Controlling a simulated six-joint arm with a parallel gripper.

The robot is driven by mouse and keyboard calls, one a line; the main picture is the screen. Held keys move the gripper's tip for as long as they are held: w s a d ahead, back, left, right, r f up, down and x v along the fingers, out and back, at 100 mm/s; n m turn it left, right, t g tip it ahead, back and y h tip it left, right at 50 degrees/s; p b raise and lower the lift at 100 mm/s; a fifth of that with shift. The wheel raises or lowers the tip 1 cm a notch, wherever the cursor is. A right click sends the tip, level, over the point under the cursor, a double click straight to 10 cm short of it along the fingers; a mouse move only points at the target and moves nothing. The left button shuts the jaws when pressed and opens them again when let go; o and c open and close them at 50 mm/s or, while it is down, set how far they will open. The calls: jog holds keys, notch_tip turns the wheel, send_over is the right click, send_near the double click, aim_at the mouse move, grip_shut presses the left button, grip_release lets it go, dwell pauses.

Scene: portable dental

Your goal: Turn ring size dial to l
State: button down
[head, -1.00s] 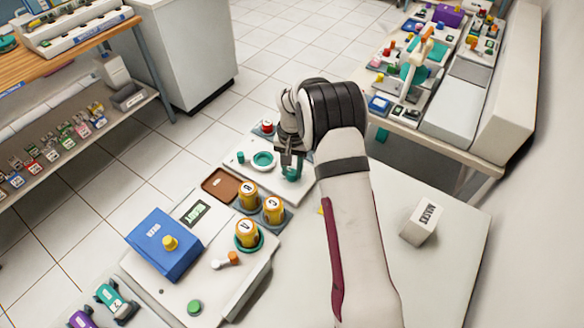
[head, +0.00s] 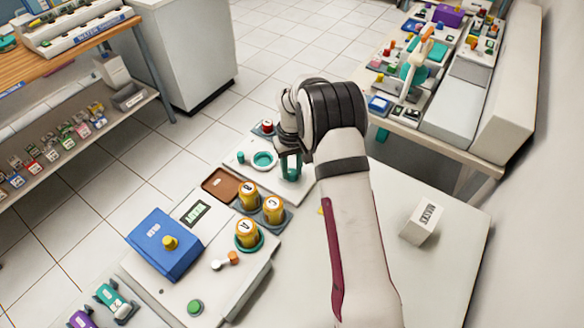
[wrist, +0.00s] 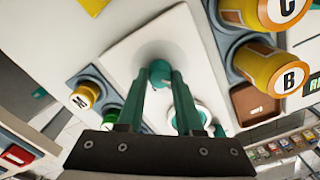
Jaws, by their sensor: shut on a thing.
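A small teal round knob (wrist: 159,74), apparently the ring size dial, stands on a white panel (wrist: 130,48). In the wrist view the two teal fingers of my gripper (wrist: 160,82) close in on it from both sides, and my gripper is shut on it. In the head view my gripper (head: 290,168) points down at the right part of the white panel (head: 249,174), beside the arm. The knob is hidden there by the fingers. I cannot read any letter or pointer on the dial in either view.
A teal ring (head: 263,161) lies left of my gripper on the panel. Yellow lettered canisters (head: 248,195), a brown tray (head: 221,183) and a blue box (head: 165,244) stand nearer. A masks box (head: 422,222) stands right of my arm on the open tabletop.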

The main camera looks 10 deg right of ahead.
aim_at(292, 172)
dwell(0.5)
jog(key=c, duration=0.6)
grip_release()
jog(key=shift+o, duration=0.2)
notch_tip(292, 172, up, 16)
jog(key=shift+f, duration=0.15)
